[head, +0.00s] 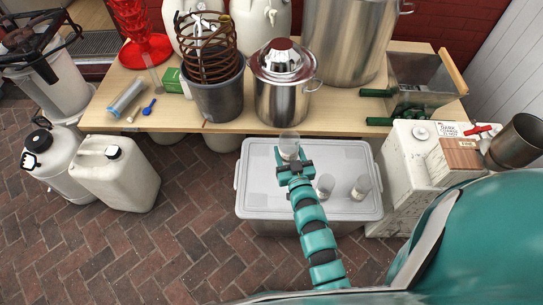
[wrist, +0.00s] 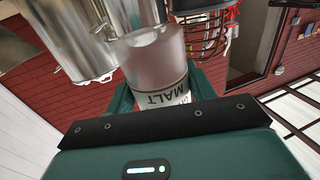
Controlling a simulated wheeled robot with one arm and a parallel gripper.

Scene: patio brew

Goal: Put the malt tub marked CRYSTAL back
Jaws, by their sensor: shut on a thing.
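A clear cylindrical tub (head: 289,144) is in my gripper (head: 294,168), above the far half of the grey storage bin's lid (head: 262,190). In the wrist view the tub (wrist: 155,62) stands between the fingers of my gripper (wrist: 162,88). Its white label reads MALT, upside down; the rest of the label is hidden by the gripper, so I cannot read which malt it is. Two similar tubs stand on the lid to the right, a nearer-centre one (head: 325,187) and a right one (head: 361,187). Their labels are too small to read.
The wooden table (head: 225,122) behind holds a lidded steel pot (head: 283,85), a bucket with a copper coil (head: 218,98) and a large steel kettle (head: 348,40). A grain mill box (head: 408,165) stands right of the bin. White jerrycans (head: 118,172) stand left on the brick floor.

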